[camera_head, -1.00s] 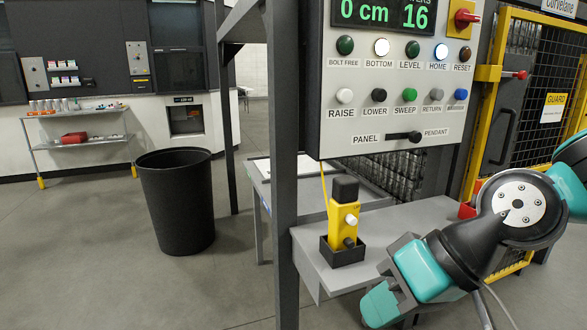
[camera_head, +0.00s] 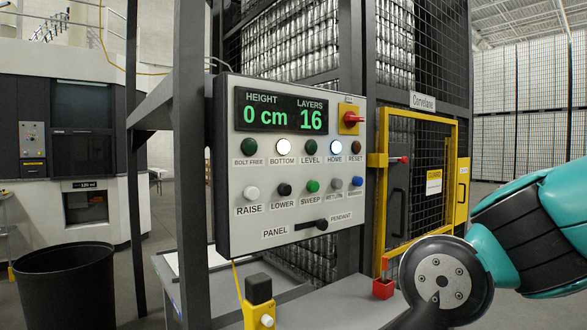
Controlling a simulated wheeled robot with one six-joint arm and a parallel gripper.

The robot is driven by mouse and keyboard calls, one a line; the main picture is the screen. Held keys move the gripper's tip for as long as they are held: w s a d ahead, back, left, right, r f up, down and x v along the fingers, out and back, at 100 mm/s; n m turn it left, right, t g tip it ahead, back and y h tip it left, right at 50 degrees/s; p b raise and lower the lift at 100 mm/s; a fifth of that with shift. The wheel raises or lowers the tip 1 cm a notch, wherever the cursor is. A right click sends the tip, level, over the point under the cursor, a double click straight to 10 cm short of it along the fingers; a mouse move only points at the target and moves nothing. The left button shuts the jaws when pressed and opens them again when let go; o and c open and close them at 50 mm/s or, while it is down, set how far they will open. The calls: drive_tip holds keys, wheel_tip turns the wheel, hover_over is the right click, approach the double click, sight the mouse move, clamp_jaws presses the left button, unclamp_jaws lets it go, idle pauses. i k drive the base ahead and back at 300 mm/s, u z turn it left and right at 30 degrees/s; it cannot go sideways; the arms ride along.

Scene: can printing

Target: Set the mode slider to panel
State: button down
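The control panel (camera_head: 243,165) is a light grey box on a dark post. Its mode slider (camera_head: 310,225) is a black handle on a short track at the bottom, between the words PANEL on the left and PENDANT on the right. The black knob stands at the right end of the track, on the PENDANT side. The display reads HEIGHT 0 cm and LAYERS 16, and the BOTTOM and HOME lamps are lit white. My arm shows at the lower right, below and right of the panel. My gripper is outside the picture.
A yellow pendant (camera_head: 256,300) with a black top stands on a grey shelf (camera_head: 345,305) below the panel. A red item (camera_head: 383,287) is farther right on it. A yellow-framed guard door (camera_head: 418,180) is right of the panel. A black bin (camera_head: 66,290) stands at left.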

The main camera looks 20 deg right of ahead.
sight(322, 225)
drive_tip(key=z, duration=0.15)
drive_tip(key=i, duration=1.35)
drive_tip(key=u, duration=0.15)
